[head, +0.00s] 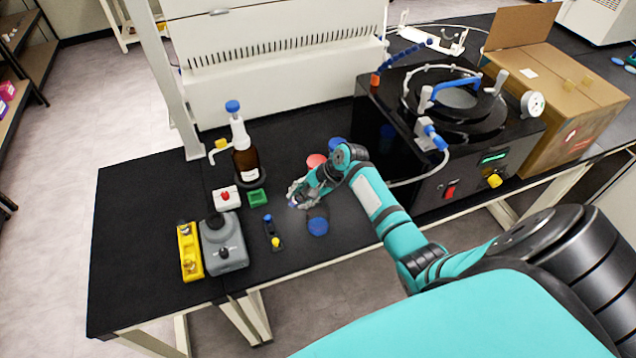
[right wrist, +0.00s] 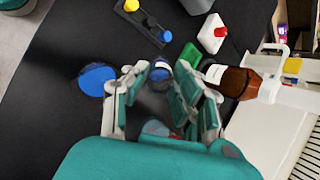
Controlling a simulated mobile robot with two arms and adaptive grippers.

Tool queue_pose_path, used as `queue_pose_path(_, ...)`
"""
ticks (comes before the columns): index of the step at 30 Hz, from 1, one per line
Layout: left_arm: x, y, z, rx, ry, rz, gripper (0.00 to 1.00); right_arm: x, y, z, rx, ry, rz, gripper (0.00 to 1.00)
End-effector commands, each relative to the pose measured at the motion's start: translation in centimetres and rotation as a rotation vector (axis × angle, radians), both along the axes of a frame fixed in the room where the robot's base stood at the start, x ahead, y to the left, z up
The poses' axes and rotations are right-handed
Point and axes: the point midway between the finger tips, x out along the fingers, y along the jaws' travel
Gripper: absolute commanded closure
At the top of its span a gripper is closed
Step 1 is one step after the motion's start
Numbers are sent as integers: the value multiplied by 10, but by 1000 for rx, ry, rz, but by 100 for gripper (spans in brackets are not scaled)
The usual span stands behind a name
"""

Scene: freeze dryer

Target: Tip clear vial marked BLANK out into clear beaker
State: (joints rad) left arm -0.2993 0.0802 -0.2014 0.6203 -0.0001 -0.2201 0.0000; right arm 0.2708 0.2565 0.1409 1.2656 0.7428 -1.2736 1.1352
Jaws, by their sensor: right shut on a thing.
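My right gripper (head: 300,192) is over the middle of the black bench, shut on a small vial. In the right wrist view, the vial (right wrist: 160,72) sits between the fingertips (right wrist: 165,80); it shows a white label band and a blue end. The label text is too small to read. In the head view only a bluish tip shows at the fingers. I cannot clearly make out a clear beaker; a hazy, see-through shape lies between the fingers in the wrist view. My left gripper is not in view.
A round blue-topped thing (head: 318,226) stands close to the gripper, with red (head: 316,160) and blue (head: 337,145) ones behind. A brown bottle (head: 245,160), green block (head: 258,197), grey device (head: 223,245) and yellow rack (head: 190,252) stand left. The freeze dryer (head: 440,185) is right.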

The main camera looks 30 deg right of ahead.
Motion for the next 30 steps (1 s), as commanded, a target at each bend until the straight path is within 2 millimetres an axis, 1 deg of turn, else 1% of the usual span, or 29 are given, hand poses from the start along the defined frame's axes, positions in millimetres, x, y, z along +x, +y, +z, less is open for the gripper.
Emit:
queue_pose_path(2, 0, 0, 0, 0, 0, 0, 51, -3, -4, 5, 28, -28, -2, 97)
queue_pose_path(6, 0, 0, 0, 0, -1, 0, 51, -6, -5, -4, 81, -71, -2, 97)
queue_pose_path(7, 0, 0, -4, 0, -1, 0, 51, -6, -5, -6, 92, -83, -2, 97)
queue_pose_path(9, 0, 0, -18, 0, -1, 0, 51, -6, -6, -14, 117, -110, -1, 97)
queue_pose_path(11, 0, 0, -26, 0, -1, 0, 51, -7, -7, -18, 139, -129, -2, 97)
queue_pose_path(13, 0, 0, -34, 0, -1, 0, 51, -6, -6, -15, 163, -157, -1, 97)
queue_pose_path(16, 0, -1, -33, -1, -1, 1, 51, -6, -6, -8, 177, -170, -1, 97)
queue_pose_path(30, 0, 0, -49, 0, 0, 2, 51, -6, -6, -8, 222, -210, -1, 97)
